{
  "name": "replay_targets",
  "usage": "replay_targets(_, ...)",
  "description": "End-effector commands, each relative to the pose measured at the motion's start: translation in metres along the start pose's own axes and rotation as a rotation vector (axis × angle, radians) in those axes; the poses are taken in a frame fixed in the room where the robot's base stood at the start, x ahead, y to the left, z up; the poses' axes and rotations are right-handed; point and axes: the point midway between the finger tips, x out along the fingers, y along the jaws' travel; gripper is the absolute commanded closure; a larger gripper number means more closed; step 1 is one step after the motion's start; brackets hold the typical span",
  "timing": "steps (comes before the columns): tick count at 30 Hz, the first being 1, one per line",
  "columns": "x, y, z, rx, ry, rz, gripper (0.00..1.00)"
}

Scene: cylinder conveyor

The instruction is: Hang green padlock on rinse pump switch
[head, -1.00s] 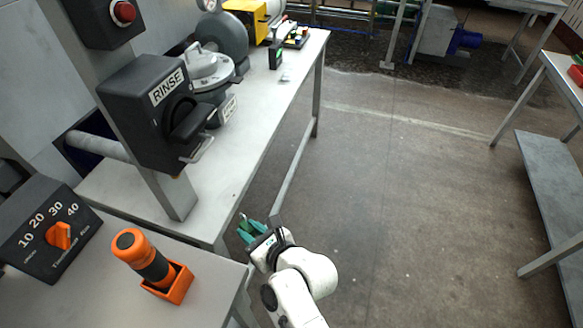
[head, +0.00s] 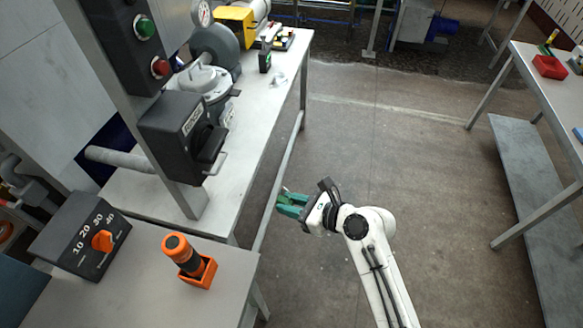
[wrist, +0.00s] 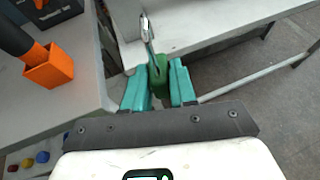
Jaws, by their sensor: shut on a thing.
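The rinse switch (head: 183,137) is a black box with a large black handle, on a grey post at the left in the head view. A metal hasp loop (head: 216,165) sticks out below its handle. My gripper (head: 281,203) is to the right of the switch and lower in the picture, clear of the bench. In the wrist view my gripper (wrist: 160,88) is shut on the green padlock (wrist: 161,70), whose metal shackle (wrist: 146,30) points away from the fingers. In the head view the padlock is mostly hidden by the teal fingers.
An orange-and-black handheld tool (head: 183,256) stands in an orange holder on the near bench (head: 150,290), beside a dial box (head: 82,235). A pump (head: 205,82) stands behind the switch. Open floor (head: 400,160) lies to the right.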

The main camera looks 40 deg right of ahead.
Motion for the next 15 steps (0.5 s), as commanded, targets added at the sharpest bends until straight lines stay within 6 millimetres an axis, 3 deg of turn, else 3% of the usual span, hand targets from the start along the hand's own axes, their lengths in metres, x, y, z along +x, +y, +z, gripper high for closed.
replay_targets(1,-0.010,-0.002,0.029,-0.030,-0.005,0.051,1.00)
replay_targets(6,-0.028,-0.001,0.070,-0.082,-0.003,0.190,1.00)
replay_targets(10,-0.035,0.001,0.085,-0.101,-0.002,0.243,1.00)
replay_targets(15,-0.038,0.001,0.087,-0.104,0.001,0.258,1.00)
